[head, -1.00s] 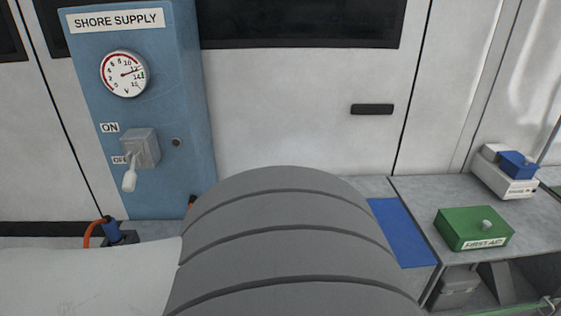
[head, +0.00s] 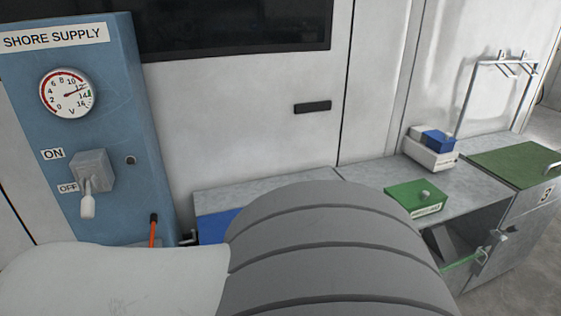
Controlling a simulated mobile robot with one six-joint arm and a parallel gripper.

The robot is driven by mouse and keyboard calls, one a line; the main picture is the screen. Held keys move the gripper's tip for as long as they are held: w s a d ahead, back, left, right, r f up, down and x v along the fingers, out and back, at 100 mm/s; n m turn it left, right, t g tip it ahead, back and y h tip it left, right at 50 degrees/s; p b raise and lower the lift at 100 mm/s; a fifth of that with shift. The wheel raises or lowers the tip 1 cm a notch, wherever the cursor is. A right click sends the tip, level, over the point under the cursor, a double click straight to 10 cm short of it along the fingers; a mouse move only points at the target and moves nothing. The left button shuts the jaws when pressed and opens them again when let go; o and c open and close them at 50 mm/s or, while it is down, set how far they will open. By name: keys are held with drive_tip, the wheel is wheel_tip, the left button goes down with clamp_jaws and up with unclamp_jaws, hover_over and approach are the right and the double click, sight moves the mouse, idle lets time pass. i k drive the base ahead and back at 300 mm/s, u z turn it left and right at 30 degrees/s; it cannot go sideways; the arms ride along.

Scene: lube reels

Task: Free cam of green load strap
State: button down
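A thin green strap (head: 463,261) runs across the open front of the grey bench at the lower right. Its left end is hidden behind my own grey ribbed arm. At its right end a small metal fitting (head: 495,238) sits near the cabinet's edge. It may be the cam, but it is too small to tell its state. My arm fills the lower middle of the view. My gripper is not in view.
The grey bench (head: 375,185) carries a green first aid box (head: 414,196) and a white box with a blue block (head: 437,140). A green-topped cabinet (head: 515,162) stands at the right. The blue shore supply panel (head: 120,165) is at the left. Open floor shows at far right.

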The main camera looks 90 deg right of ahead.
sight(512, 229)
drive_tip(key=z, duration=4.8)
drive_tip(key=i, duration=1)
drive_tip(key=k, duration=0.65)
drive_tip(key=z, duration=0.25)
drive_tip(key=i, duration=0.6)
drive_tip(key=z, duration=0.1)
